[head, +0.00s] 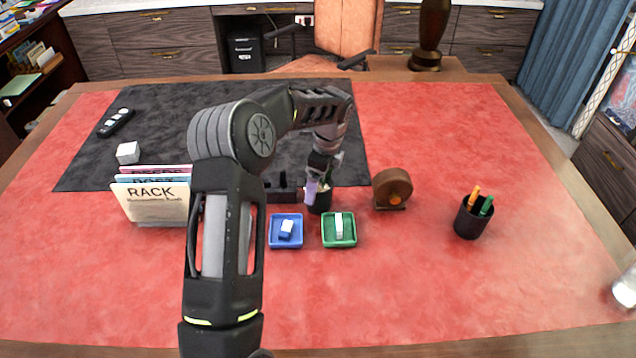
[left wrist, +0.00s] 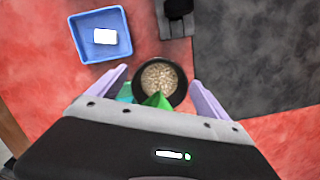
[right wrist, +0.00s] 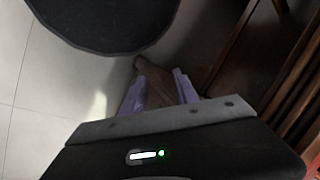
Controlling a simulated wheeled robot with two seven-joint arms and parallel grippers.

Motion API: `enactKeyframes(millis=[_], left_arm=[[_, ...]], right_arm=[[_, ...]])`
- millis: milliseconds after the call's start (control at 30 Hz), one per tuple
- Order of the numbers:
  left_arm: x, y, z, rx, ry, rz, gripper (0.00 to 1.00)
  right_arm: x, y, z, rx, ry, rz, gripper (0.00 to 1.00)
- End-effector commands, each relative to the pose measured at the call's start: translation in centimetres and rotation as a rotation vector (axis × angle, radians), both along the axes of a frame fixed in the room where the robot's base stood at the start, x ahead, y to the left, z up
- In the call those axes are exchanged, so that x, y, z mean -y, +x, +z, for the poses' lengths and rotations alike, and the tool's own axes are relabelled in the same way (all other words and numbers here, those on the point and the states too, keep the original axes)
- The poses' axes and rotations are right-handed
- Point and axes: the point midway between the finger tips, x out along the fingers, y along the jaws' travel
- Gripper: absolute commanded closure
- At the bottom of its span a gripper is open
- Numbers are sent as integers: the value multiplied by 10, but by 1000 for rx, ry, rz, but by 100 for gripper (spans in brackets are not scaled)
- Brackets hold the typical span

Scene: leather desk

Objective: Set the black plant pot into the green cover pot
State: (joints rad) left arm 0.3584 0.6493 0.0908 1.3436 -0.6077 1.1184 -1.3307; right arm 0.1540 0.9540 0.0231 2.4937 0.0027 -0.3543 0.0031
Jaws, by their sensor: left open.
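The black plant pot (head: 319,206) stands on the red desk top, partly hidden by my left gripper (head: 319,182). In the left wrist view the round black pot (left wrist: 178,98) shows pale pebbly fill and a green leaf. My open left gripper (left wrist: 159,78) has one purple finger on each side of it, with gaps. The only green container in view is a square green dish (head: 326,241) with a white item in it, just in front of the pot. My right gripper (right wrist: 160,75) is open and empty over the floor, out of the head view.
A card rack (head: 155,203) is at left, a brown round object (head: 392,187) and pen cup (head: 470,222) at right. The front red desk area (head: 420,300) is clear.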

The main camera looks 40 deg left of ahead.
Motion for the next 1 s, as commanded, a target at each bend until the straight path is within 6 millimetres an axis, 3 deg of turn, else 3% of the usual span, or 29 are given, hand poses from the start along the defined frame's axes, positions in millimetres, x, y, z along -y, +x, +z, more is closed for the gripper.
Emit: enactKeyframes(millis=[167,600,1000], left_arm=[[3,3,23,7,2,-1,12],[15,5,105,3,1,0,12],[17,5,116,1,-1,-1,12]], right_arm=[[0,0,-4,1,1,1,64],[-1,1,-9,4,2,1,64],[0,1,-9,4,2,1,64]])
